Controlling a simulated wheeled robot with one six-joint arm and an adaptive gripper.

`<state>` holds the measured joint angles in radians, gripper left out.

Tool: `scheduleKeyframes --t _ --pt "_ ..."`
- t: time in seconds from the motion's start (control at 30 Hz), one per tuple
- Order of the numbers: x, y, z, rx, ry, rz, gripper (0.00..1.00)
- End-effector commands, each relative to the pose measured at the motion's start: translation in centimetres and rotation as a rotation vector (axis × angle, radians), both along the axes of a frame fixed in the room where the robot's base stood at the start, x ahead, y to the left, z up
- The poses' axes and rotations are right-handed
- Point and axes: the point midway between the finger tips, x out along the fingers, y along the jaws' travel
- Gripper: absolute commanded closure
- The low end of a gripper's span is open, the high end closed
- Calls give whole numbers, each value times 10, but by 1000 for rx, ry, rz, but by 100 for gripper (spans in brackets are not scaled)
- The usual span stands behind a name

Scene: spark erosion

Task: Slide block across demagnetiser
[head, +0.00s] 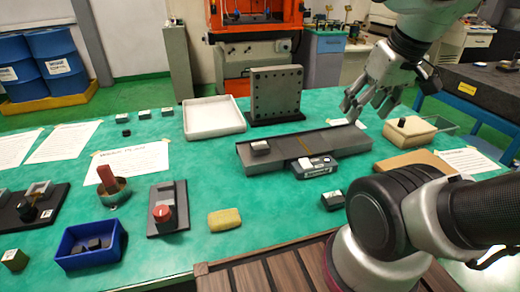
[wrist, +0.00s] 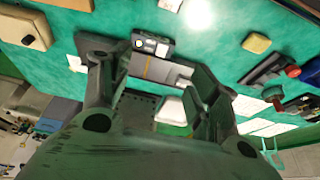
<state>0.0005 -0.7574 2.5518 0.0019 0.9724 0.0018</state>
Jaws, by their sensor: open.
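The demagnetiser (head: 330,143) is a long dark grey bed with a yellow line across its middle and a small control box (head: 314,167) on its front side. A small metal block (head: 260,147) sits on the bed's left end. My gripper (head: 366,112) is open and empty, above and behind the bed's right part, well apart from the block. In the wrist view my gripper's fingers (wrist: 152,82) are spread, with part of the demagnetiser (wrist: 160,70) and its control box (wrist: 152,43) showing between and beyond them.
A drilled upright plate (head: 277,92) and a white tray (head: 214,118) stand behind the bed. A beige box (head: 405,136) is at its right. A yellow sponge (head: 225,220), a red-button switch (head: 163,213) and a blue bin (head: 90,245) are at the front left.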

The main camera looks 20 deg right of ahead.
Motion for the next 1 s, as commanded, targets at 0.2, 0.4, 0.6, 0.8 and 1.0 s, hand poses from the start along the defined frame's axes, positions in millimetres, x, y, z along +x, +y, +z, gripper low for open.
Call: scheduleKeyframes --t 0.2,0.4,0.6,0.8,1.0 --pt "6 10 -9 -1 44 47 73" --pt "42 41 -37 -20 224 172 100" --pt "103 92 -64 -69 358 373 100" --pt "164 156 -106 -136 439 683 100" --pt "217 216 -151 -194 452 1036 100"
